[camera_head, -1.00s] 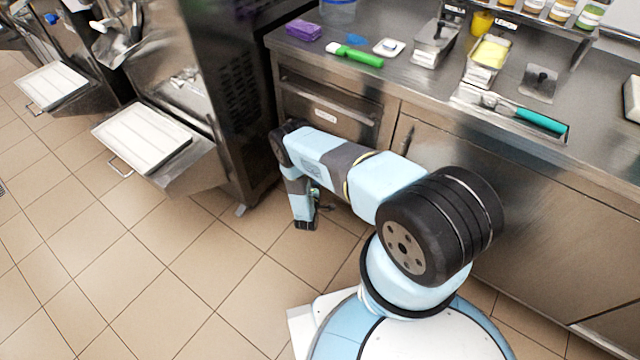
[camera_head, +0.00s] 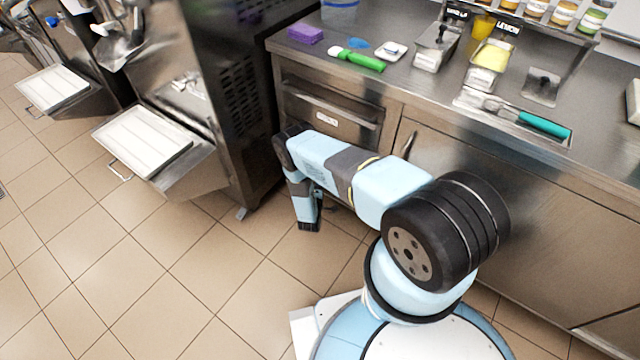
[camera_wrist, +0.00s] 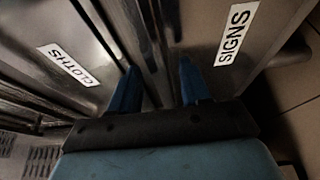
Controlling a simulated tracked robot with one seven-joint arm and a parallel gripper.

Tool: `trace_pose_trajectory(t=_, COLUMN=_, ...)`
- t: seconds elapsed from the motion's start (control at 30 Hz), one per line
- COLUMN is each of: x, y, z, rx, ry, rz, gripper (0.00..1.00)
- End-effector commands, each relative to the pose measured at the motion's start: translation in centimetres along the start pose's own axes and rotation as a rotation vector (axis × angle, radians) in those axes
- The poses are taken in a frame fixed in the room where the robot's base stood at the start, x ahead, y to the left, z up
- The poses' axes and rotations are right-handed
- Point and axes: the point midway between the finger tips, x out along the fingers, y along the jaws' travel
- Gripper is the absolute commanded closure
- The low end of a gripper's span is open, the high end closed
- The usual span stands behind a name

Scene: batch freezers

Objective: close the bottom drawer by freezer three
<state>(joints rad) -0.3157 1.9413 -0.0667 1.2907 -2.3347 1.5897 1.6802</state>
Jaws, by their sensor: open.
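In the wrist view, two metal drawer fronts show sideways, one labelled CLOTHS (camera_wrist: 69,66) on the left and one labelled SIGNS (camera_wrist: 236,34) on the right, on the floor side. My gripper (camera_wrist: 158,88) is open and empty, its two blue fingers apart and pointing at the dark strip between the fronts. I cannot tell whether the fingers touch anything. In the head view, an upper drawer (camera_head: 350,133) with a bar handle sits under the counter beside the freezer (camera_head: 215,60). My arm covers the drawers below it, and the gripper's fingers are hidden there. How far the bottom drawer stands out is unclear.
The freezer's white tray (camera_head: 143,140) juts out at left, with another tray (camera_head: 53,88) farther off. The steel counter (camera_head: 420,85) holds tubs, a green-handled tool (camera_head: 360,60) and a purple block (camera_head: 305,33). Tiled floor (camera_head: 190,270) is clear at front left.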

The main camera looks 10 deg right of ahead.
Motion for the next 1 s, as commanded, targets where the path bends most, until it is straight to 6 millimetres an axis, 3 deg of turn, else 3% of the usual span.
trace_pose_trajectory(t=0.27, x=-2.7, y=-0.1, z=-0.1, rx=-0.001, ry=0.002, rz=-0.001, gripper=0.53)
trace_pose_trajectory(t=0.7, x=-11.1, y=-0.1, z=-0.1, rx=-0.002, ry=0.002, rz=-0.002, gripper=0.53)
trace_pose_trajectory(t=1.0, x=-13.7, y=-0.1, z=0.0, rx=0.000, ry=0.001, rz=-0.001, gripper=0.53)
